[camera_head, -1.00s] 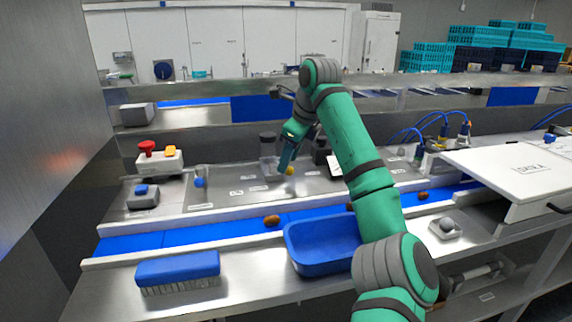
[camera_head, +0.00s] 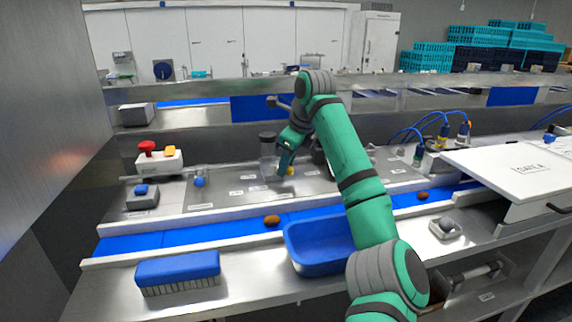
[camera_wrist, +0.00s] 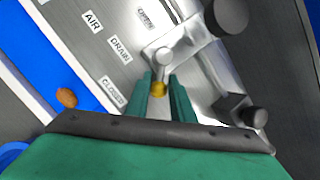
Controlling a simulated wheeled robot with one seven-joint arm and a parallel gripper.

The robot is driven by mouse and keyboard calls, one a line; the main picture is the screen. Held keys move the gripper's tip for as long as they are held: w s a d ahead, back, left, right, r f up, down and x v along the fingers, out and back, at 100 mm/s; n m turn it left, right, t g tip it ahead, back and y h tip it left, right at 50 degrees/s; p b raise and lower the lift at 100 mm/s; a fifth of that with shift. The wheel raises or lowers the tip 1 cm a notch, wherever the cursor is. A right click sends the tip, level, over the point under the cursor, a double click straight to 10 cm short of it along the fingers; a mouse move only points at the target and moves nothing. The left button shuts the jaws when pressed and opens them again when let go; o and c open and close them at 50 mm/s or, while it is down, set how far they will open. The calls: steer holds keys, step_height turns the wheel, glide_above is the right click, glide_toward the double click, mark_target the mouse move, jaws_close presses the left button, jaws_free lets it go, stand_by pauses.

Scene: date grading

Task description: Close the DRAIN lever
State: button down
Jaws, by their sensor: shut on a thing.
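The DRAIN lever is a short metal arm with a yellow knob (camera_wrist: 158,88). The knob also shows in the head view (camera_head: 291,171), low beside my fingertips. My gripper (camera_wrist: 162,84) is shut on the lever's knob end, one green finger on each side. In the head view my gripper (camera_head: 285,168) reaches down to the steel panel. In the wrist view the lever points from its pivot towards my palm. A DRAIN label (camera_wrist: 120,50) lies left of it, with an OPEN label (camera_wrist: 146,18) above and a CLOSED label (camera_wrist: 112,92) lower left.
A blue-knobbed lever (camera_head: 199,182) stands left on the panel. Dark-capped fittings (camera_wrist: 242,108) stand close right of my fingers. A blue belt with dates (camera_head: 272,221) runs in front, then a blue tray (camera_head: 300,262) and a brush (camera_head: 178,270). A red-button box (camera_head: 160,160) stands left.

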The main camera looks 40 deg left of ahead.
steer(key=m, duration=0.1)
steer(key=s+m+t, duration=0.1)
steer(key=m, duration=0.1)
steer(key=m+h, duration=0.1)
steer(key=shift+s+a+r+t, duration=0.1)
steer(key=shift+s+t, duration=0.3)
steer(key=shift+s+a+m+t+h, duration=0.2)
steer(key=shift+s+m+h, duration=0.1)
steer(key=shift+m, duration=0.55)
steer(key=shift+s+a+m+t+h, duration=0.2)
steer(key=shift+s+m+h, duration=0.1)
steer(key=shift+m, duration=0.6)
steer(key=shift+s+a+m+t+h, duration=0.2)
steer(key=shift+m+h, duration=0.1)
steer(key=shift+m, duration=0.55)
steer(key=c, duration=1.6)
jaws_free()
steer(key=shift+o, duration=0.2)
steer(key=v, duration=1)
steer(key=shift+s+r, duration=0.15)
steer(key=shift+r, duration=0.15)
